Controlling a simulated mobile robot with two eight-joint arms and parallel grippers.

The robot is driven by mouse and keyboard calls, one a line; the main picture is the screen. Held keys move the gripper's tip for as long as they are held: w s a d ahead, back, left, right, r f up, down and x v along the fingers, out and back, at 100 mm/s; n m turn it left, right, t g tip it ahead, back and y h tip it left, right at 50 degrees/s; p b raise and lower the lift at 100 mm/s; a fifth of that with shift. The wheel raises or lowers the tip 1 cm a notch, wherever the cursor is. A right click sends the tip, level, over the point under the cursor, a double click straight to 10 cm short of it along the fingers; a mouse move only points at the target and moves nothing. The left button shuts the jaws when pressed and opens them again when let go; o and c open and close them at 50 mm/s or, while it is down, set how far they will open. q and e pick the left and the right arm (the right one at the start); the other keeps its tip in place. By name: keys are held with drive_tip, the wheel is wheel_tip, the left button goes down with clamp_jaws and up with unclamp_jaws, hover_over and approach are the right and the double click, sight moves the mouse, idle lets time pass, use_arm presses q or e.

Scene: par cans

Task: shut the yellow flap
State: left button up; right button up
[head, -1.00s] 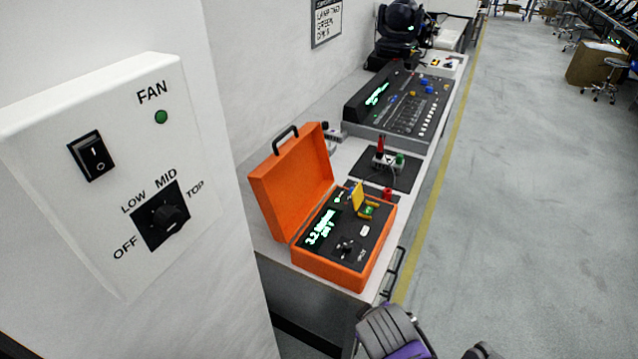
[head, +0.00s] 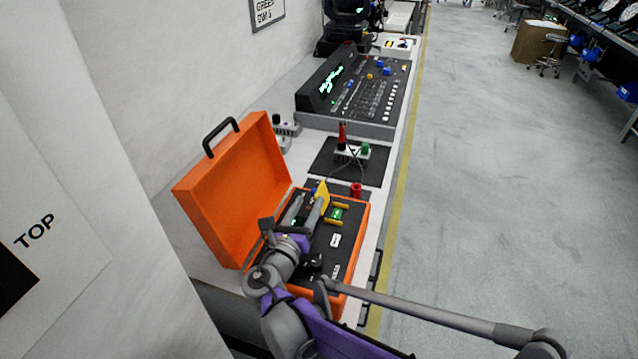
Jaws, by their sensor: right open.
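The yellow flap (head: 322,193) stands raised on the dark panel of an open orange case (head: 354,222), with a green part (head: 337,213) and yellow brackets just right of it. My right gripper (head: 308,212) is over the case panel in the head view. Its fingers are spread and point away from me, with their tips close to the left side of the flap. I cannot tell whether a finger touches it. My arm hides much of the panel's left part, including most of its display. My left gripper is not in view.
The case's orange lid (head: 235,190) stands open close on the left of my gripper. A red knob (head: 356,190), a dark mat (head: 372,170) with connectors and a mixing console (head: 362,95) lie beyond on the bench.

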drive_tip(key=x, duration=0.8)
drive_tip(key=shift+w+d, duration=0.1)
drive_tip(key=shift+w, duration=0.1)
clamp_jaws()
